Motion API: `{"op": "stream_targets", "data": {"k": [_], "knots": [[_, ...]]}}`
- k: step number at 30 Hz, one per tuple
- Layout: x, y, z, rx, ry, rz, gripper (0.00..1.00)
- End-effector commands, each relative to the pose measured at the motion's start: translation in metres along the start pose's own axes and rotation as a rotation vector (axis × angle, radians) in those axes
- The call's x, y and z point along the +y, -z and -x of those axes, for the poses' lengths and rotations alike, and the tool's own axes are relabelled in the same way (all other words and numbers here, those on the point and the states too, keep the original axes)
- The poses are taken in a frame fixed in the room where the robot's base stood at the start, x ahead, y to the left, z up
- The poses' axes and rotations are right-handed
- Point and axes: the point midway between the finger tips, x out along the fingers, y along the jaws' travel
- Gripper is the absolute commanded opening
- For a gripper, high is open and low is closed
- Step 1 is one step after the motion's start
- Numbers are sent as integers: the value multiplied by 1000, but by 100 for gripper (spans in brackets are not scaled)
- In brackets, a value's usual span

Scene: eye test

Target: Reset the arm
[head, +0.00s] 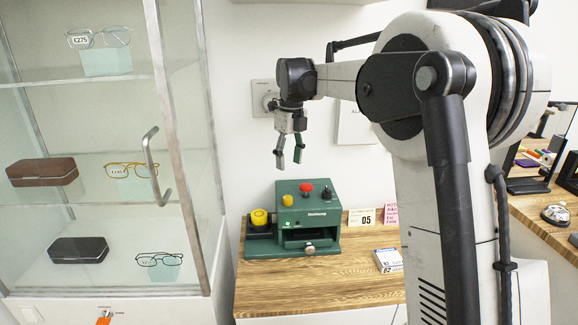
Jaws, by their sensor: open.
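My gripper (288,158) hangs from the end of my arm, fingers pointing down. Its two fingertips are apart and nothing is between them. In the head view it appears above the green machine (287,242), clear of it. The machine stands on the wooden counter and has a yellow knob, a red knob and a black knob on it, with a yellow and black cylinder at its left side. My white and black arm comes in from the right and covers part of the wall and counter.
A glass cabinet (151,95) with a grey handle (151,165) holds glasses and cases at left. On the wooden counter (350,285) are a card marked 05 (361,217), a pink note (391,214) and a small box (388,260). A second counter with a bell (556,214) is at right.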

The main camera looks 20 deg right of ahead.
Motion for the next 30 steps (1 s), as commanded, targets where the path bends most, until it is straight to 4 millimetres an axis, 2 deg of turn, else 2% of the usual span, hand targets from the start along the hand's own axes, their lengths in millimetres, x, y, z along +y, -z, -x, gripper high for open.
{"op": "stream_targets", "data": {"k": [8,13,21,30], "knots": [[1,1,0,-1,1,7,43],[10,16,10,-24,19,120,43],[44,70,32,-89,108,556,43],[85,138,37,-119,250,1061,43]]}}
